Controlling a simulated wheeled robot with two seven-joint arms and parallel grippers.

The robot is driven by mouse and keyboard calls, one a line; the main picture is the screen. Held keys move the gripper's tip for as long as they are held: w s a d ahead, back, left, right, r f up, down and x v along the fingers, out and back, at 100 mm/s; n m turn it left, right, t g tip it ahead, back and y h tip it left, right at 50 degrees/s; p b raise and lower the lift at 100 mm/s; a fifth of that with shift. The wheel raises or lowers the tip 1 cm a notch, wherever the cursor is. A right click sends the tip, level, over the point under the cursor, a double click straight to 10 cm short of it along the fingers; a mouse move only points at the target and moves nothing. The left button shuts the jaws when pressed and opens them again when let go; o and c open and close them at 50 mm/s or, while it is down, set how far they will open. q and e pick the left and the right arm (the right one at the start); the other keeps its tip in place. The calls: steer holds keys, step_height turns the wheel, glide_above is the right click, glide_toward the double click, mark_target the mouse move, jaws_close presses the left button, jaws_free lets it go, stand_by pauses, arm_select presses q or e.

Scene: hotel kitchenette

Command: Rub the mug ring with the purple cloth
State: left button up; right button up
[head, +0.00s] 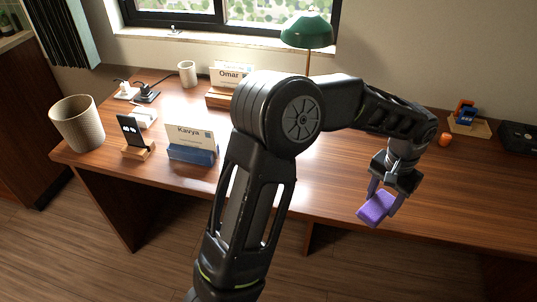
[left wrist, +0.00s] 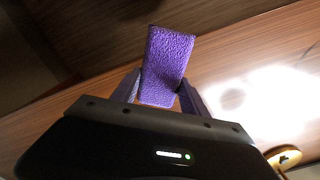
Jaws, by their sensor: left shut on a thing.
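The purple cloth (head: 375,208) is a folded block held in my left gripper (head: 383,196), over the front part of the desk. In the left wrist view the cloth (left wrist: 169,60) stands out between the two fingers, which are shut on it. Whether it touches the desk is hard to tell; it looks raised. I cannot make out the ring in the head view, where my arm hides part of the desk. My right gripper is not in view.
On the wooden desk (head: 310,185) stand name signs (head: 190,141), a phone on a stand (head: 131,130), a ribbed bin (head: 77,122), a mug (head: 187,73) and a green lamp (head: 307,31). A small orange item (head: 445,139) sits at right. The right front desk is clear.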

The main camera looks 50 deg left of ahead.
arm_select(q)
steer(key=shift+a+r+n, duration=0.1)
steer(key=shift+a+n, duration=0.2)
steer(key=shift+a, duration=0.05)
steer(key=s+a+r+n+p, duration=0.1)
steer(key=s+a+n, duration=0.3)
steer(key=a+n, duration=0.4)
steer(key=s+a+r+n+p, duration=0.1)
steer(key=s+a+n+p, duration=0.2)
steer(key=s+a+n, duration=0.2)
steer(key=s+a+r+n+p, duration=0.1)
steer(key=s+a+n, duration=0.3)
steer(key=a+n, duration=0.8)
steer(key=a+p, duration=0.1)
steer(key=a, duration=0.3)
steer(key=shift+s+a, duration=0.25)
steer(key=shift+a, duration=0.15)
